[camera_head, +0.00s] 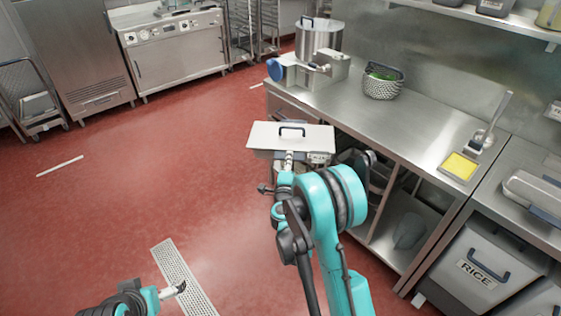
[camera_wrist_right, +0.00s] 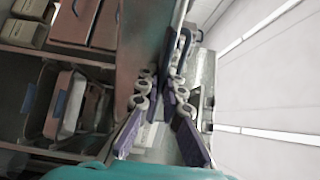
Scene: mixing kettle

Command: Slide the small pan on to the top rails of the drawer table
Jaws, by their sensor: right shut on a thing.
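The small pan (camera_head: 265,136), pale steel with a flat lid and a dark handle on top, is held level in front of the drawer table (camera_head: 352,119). My right gripper (camera_head: 289,163) is at its near side and shut on it; the arm hides part of the pan. In the right wrist view, the right gripper's fingers (camera_wrist_right: 166,85) close together at a dark bar beside a grey metal edge. The table's top rails cannot be made out. My left gripper (camera_head: 178,288) is low at the left, away from the pan; its jaw state is unclear.
A yellow-filled tray (camera_head: 459,167) and a RICE bin (camera_head: 484,270) are at the right. Red floor is free at the left.

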